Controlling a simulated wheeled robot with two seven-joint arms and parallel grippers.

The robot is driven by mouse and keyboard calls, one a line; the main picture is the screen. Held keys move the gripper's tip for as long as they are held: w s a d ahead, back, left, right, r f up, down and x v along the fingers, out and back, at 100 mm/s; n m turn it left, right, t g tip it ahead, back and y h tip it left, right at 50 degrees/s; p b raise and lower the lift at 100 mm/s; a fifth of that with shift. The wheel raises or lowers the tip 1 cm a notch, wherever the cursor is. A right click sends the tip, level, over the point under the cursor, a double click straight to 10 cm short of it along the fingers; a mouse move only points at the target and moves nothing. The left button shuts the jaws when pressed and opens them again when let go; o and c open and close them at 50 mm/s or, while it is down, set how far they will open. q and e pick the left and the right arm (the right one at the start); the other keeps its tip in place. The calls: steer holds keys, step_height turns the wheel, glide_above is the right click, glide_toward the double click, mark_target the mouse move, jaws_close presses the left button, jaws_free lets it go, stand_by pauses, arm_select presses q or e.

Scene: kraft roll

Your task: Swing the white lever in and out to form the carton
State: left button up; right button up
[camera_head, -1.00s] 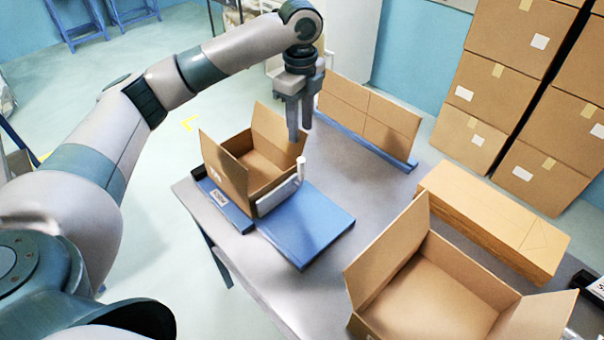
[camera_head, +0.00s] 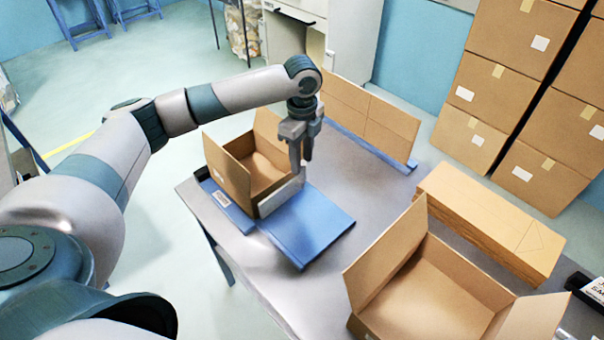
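The small open carton (camera_head: 228,177) sits on the blue forming base at the table's left end, with its flaps raised. The white lever (camera_head: 281,197) lies along the carton's near right side. Its upright handle is hidden by my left gripper (camera_head: 301,162). The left gripper points down at the lever's handle end, at the carton's right corner. Its fingers show a narrow gap, and I cannot tell whether they are closed on the handle. My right gripper is out of view.
A blue plate (camera_head: 312,225) lies right of the carton. A flat cardboard sheet (camera_head: 365,118) stands in a blue holder behind. A larger open carton (camera_head: 430,290) and a cardboard stack (camera_head: 490,220) take up the right. Bare grey table (camera_head: 375,190) lies between.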

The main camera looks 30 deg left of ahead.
mark_target(302, 177)
arm_select(q)
step_height(302, 177, down, 8)
steer(key=shift+r+p, duration=0.15)
steer(key=shift+p, duration=0.7)
jaws_close()
